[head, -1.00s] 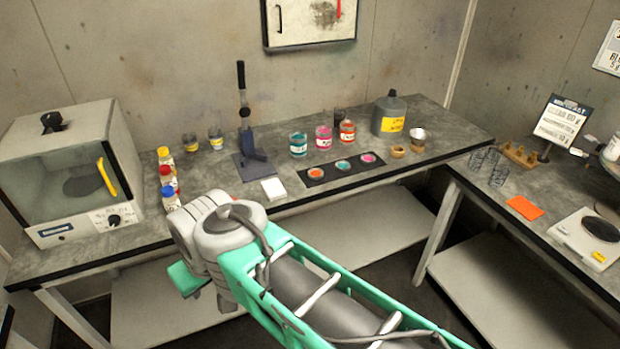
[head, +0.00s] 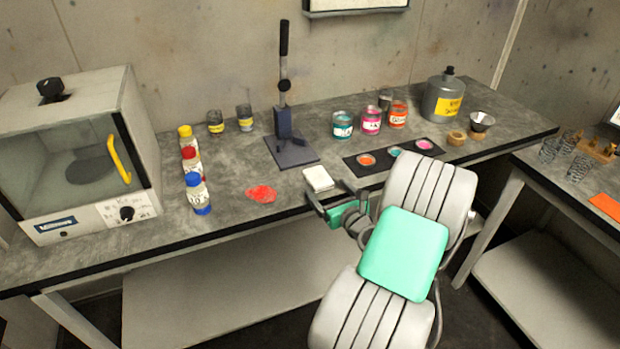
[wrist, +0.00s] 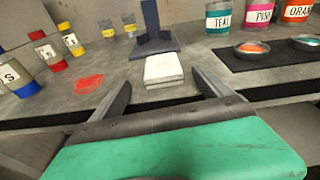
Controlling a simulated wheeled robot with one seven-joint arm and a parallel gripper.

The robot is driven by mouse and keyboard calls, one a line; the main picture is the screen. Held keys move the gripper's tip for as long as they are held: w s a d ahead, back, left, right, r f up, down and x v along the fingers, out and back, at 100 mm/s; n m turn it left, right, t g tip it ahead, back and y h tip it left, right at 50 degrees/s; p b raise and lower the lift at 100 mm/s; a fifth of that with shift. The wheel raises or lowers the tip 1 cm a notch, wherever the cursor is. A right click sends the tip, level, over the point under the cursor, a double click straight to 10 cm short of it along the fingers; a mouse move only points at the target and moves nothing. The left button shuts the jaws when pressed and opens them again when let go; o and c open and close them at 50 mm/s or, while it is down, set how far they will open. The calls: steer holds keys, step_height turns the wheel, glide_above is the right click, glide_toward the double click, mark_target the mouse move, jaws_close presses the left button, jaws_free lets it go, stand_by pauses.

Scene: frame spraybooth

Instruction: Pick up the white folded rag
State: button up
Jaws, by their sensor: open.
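The white folded rag (head: 318,179) lies flat on the grey workbench near its front edge, in front of the lever press. In the wrist view the rag (wrist: 163,70) sits ahead of my gripper (wrist: 160,88), roughly centred between the two fingers. In the head view my gripper (head: 338,199) is at the bench's front edge, close to the rag's near side. Its jaws are open and hold nothing. Whether a finger touches the rag cannot be told.
A lever press (head: 290,148) stands just behind the rag. A red paint smear (head: 261,194) is to its left, with squeeze bottles (head: 197,193) and an oven (head: 85,160) beyond. A black strip with paint pots (head: 355,170) lies to the right. Jars (head: 342,125) stand behind it.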

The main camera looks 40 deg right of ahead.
mark_target(321, 180)
steer(key=shift+w+d+m, duration=0.3)
steer(key=shift+w+m, duration=0.05)
steer(key=shift+m, duration=0.05)
steer(key=x, duration=0.3)
steer(key=p+x, duration=0.1)
steer(key=x, duration=0.3)
steer(key=shift+w+r, duration=0.1)
steer(key=shift+r, duration=0.1)
steer(key=c, duration=1.5)
